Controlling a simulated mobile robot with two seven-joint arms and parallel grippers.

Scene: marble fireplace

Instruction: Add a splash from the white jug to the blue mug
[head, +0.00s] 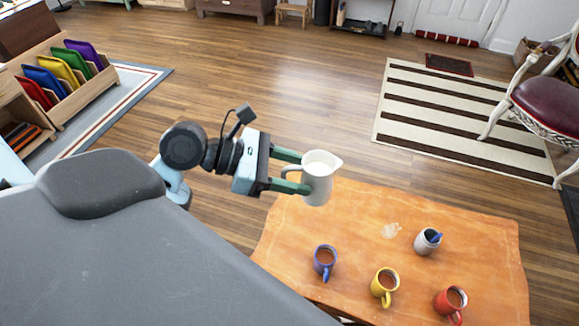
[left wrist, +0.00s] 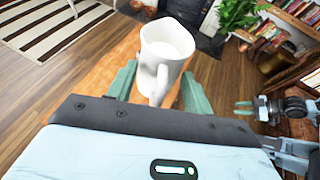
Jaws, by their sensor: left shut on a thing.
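The white jug (head: 317,185) is upright in the head view, with pale liquid near its top. My left gripper (head: 305,173) has its green fingers shut on the jug at its handle side, beyond the table's far left corner. The left wrist view shows the jug (left wrist: 165,45) in front of my left gripper (left wrist: 158,76), its handle between the fingers. The blue mug (head: 324,263) stands upright on the table, nearer than the jug, and holds brown liquid. My right gripper (left wrist: 242,110) shows small at the right of the left wrist view, its fingers apart and empty.
A striped rug (head: 450,115) and a chair (head: 545,100) lie beyond.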

